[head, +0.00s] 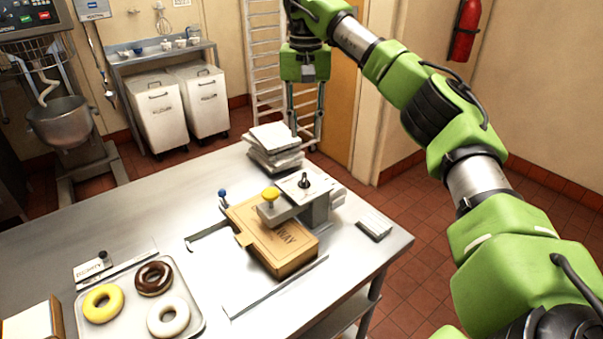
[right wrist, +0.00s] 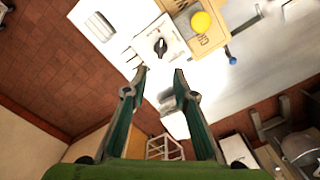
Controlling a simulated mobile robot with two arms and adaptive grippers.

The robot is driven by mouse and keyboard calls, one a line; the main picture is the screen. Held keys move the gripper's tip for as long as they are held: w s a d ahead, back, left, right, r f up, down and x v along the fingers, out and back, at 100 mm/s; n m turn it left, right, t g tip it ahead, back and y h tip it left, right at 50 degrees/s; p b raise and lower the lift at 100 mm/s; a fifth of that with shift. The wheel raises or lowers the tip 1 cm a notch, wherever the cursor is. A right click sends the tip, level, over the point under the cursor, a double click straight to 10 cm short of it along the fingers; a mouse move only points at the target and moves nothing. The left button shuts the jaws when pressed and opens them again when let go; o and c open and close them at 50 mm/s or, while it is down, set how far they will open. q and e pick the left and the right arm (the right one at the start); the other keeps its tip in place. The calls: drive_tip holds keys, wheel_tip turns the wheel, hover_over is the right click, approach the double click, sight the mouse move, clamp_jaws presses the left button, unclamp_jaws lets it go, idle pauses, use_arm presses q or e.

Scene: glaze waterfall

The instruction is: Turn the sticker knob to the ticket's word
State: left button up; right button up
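The sticker knob (head: 304,181) is a small black pointer knob on a white plate on top of a grey device at the table's right side. It also shows in the right wrist view (right wrist: 161,47); the words around it are too small to read. A white ticket (head: 94,270) with reddish lettering, not clearly legible, lies by the donut tray. My right gripper (head: 305,138) hangs pointing down behind the knob, above the far table edge. Its two fingers are apart and empty, also in the right wrist view (right wrist: 161,71). My left gripper is out of view.
A brown box (head: 272,243) with printed lettering sits under the device arm with its yellow knob (head: 270,194). White stacked boxes (head: 274,146) stand at the far edge. A tray (head: 195,318) holds donuts. A small white stack (head: 374,224) lies at right.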

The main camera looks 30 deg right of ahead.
sight(304, 177)
wheel_tip(304, 177, down, 14)
drive_tip(key=p, duration=0.3)
drive_tip(key=shift+a+r, duration=0.1)
drive_tip(key=shift+r, duration=0.05)
clamp_jaws()
